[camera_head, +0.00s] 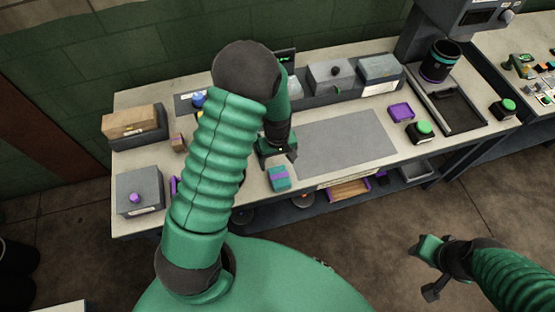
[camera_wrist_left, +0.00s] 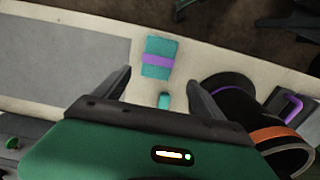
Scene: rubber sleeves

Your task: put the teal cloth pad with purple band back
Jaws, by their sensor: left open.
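The teal cloth pad with a purple band (camera_head: 279,178) lies flat near the front edge of the bench, left of the grey mat. It also shows in the left wrist view (camera_wrist_left: 157,67), beyond my left fingertips. My left gripper (camera_head: 279,157) is open and empty, just behind the pad in the head view. In the left wrist view its two fingers (camera_wrist_left: 160,80) stand apart, with the pad ahead of the gap between them. A small teal item (camera_wrist_left: 164,101) shows between the fingers. My right gripper (camera_head: 427,272) hangs over the floor at the right, its fingers apart.
A flat grey mat (camera_head: 345,140) covers the middle of the bench. Grey boxes (camera_head: 331,76) line the back. A grey box with a purple knob (camera_head: 140,190) stands at left.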

